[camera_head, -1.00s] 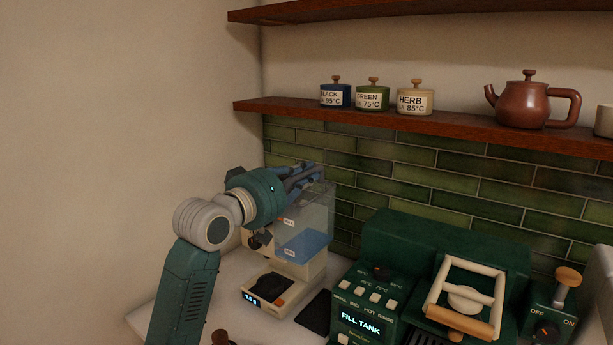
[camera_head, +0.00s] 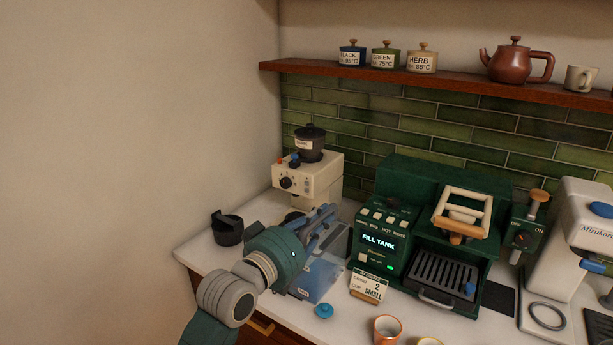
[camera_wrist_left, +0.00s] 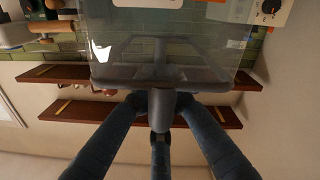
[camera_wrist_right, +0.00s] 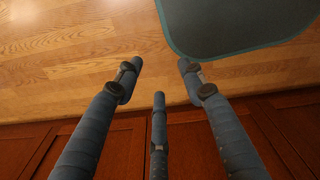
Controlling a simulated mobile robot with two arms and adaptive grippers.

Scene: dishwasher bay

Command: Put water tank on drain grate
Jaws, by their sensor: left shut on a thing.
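The water tank (camera_head: 318,283) is a clear box with blue-tinted water. My left gripper (camera_head: 326,228) is shut on its handle and holds it at the counter's front edge, left of the green machine. In the left wrist view the clear tank (camera_wrist_left: 165,40) fills the top, with the fingers closed at its dark grey handle. My right gripper (camera_wrist_right: 158,82) is open and empty above the wooden floor.
A cream grinder (camera_head: 310,180) and a black cup (camera_head: 227,228) stand behind and left. A sign (camera_head: 369,285), a blue knob-like piece (camera_head: 323,311) and an orange cup (camera_head: 387,329) stand near the front. A white machine (camera_head: 580,240) stands at the right.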

